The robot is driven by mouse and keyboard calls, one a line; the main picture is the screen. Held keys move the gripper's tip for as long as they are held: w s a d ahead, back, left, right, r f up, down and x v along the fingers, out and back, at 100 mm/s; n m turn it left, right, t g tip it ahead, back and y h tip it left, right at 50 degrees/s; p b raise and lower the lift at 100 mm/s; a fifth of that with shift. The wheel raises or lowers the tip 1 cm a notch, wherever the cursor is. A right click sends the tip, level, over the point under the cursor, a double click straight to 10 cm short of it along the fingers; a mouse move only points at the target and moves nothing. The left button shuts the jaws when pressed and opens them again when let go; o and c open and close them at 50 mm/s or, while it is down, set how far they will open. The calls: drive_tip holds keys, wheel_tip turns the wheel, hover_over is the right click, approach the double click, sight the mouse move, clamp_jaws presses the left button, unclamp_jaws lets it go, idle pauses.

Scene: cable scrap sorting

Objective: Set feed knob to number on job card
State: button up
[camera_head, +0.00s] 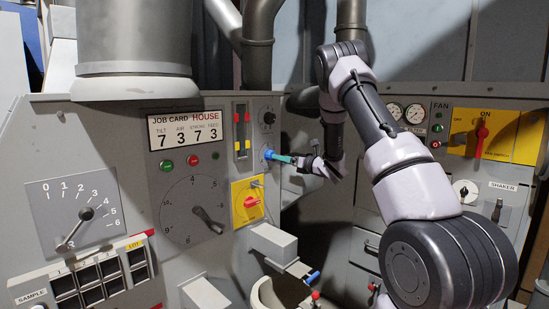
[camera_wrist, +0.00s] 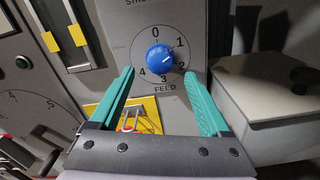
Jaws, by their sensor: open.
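The feed knob (camera_wrist: 159,58) is round and blue, on a grey panel with a dial numbered 0 to 4 and the label FEED (camera_wrist: 165,87) below it. Its pale mark looks turned to the lower right, about toward 2. In the head view the feed knob (camera_head: 267,154) is a small blue spot. The job card (camera_head: 185,133) reads tilt 7, air 3, stroke 7, feed 3. My gripper (camera_wrist: 162,76) is open, its teal fingers pointing at the knob, one towards each side. In the head view my gripper (camera_head: 281,157) is right by the knob; contact cannot be told.
A black knob (camera_head: 269,117) sits above the feed knob. A yellow plate with a red switch (camera_head: 251,202) is below it. A grey box (camera_wrist: 285,85) juts out at the right in the wrist view. Large dials (camera_head: 192,209) fill the left panel.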

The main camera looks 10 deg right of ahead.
drive_tip(key=shift+x, duration=2.8)
clamp_jaws()
